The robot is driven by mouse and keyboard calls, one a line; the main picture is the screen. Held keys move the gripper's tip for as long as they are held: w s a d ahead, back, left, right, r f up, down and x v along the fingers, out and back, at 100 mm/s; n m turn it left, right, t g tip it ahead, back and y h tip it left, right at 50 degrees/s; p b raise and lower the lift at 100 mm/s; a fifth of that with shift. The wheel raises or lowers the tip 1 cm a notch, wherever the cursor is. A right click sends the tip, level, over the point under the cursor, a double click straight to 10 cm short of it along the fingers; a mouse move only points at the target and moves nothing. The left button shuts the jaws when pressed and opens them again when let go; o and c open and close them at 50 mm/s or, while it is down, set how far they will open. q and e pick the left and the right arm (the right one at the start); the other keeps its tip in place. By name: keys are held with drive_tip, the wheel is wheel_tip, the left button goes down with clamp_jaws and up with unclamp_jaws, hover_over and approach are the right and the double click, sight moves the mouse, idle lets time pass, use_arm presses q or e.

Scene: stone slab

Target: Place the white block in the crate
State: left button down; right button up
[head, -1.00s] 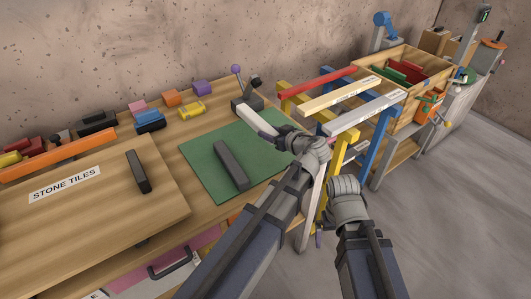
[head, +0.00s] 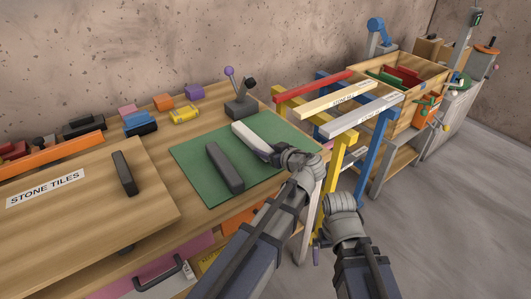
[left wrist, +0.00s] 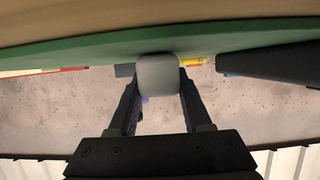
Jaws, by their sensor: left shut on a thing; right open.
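The white block (head: 250,138) is a long pale bar over the green mat (head: 195,158), beside a dark grey block (head: 225,168). My left gripper (head: 277,157) is shut on its near end; the left wrist view shows the block's end (left wrist: 158,75) between the fingers, close against the green mat. I cannot tell whether it rests on the mat. The wooden crate (head: 378,62) stands at the back right and holds red and green pieces. My right gripper (head: 318,245) hangs low in front of the bench, open, its fingers mostly hidden.
Red, cream and white bars (head: 335,103) span yellow and blue supports between mat and crate. A lever box (head: 242,106) stands behind the mat. A board labelled STONE TILES (head: 75,200) with a dark handle is at left. Coloured blocks line the wall. The floor at right is clear.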

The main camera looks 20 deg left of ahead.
use_arm(q)
drive_tip(key=shift+f, duration=0.15)
drive_tip(key=shift+c, duration=1.7)
unclamp_jaws()
drive_tip(key=shift+r, duration=0.3)
